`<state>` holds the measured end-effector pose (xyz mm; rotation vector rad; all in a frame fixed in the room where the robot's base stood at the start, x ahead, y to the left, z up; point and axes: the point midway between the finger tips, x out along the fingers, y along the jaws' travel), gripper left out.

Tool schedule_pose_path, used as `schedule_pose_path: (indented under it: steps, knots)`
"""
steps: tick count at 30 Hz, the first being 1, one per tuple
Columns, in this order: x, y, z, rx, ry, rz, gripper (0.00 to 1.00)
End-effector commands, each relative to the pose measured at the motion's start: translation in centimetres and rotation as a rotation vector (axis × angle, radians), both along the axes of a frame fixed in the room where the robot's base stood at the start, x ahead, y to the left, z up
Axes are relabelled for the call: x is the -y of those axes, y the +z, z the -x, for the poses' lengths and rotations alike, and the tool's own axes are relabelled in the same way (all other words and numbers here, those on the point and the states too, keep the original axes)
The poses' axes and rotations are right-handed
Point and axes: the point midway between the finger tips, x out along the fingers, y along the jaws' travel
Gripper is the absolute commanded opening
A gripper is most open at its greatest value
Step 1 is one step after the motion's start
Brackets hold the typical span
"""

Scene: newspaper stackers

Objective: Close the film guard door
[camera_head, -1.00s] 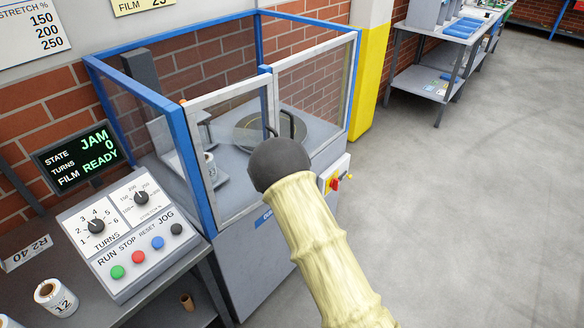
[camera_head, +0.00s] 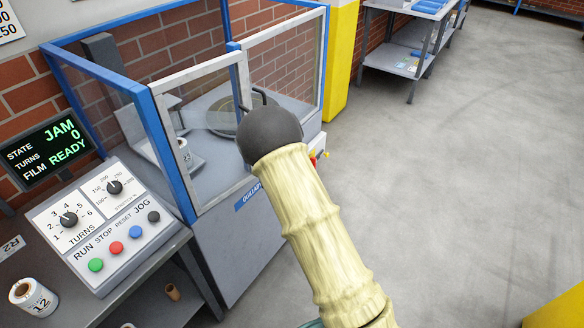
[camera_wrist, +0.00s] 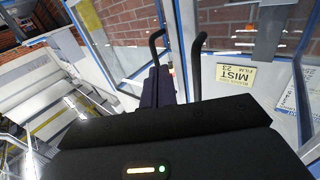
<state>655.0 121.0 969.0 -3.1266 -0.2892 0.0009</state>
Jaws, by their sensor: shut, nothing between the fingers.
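The film guard door (camera_head: 197,77) is a clear, white-framed panel at the front of the blue-framed machine enclosure. A second white-framed panel (camera_head: 287,25) stands to its right. Two black bar handles show in the wrist view, a left one (camera_wrist: 153,48) and a right one (camera_wrist: 196,62), near the gap between the panels. My gripper (camera_wrist: 160,72) is shut and empty, with its dark fingers close to the left handle. I cannot tell whether they touch it. In the head view my dark wrist (camera_head: 270,135) hides the fingers and part of the door edge.
A turntable (camera_head: 228,118) is inside the enclosure. A control panel (camera_head: 105,225) with knobs and buttons stands at the left, below a screen (camera_head: 47,148) reading JAM. A red switch (camera_head: 312,157) is right of my wrist. Floor at right (camera_head: 430,170) is clear.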

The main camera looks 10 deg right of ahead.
Motion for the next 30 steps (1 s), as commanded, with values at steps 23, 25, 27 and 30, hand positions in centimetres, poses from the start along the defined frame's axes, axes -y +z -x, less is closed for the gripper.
schedule_pose_path:
  steps: [23,25,27,30]
  knots:
    - [5.5,0.0,4.7,-0.002,-0.021,0.001,0.0]
    - [5.6,0.0,4.7,-0.012,-0.026,0.001,0.0]
    - [5.9,0.2,4.7,-0.036,-0.039,0.002,0.0]
    - [6.8,0.2,4.8,-0.104,-0.072,0.002,0.0]
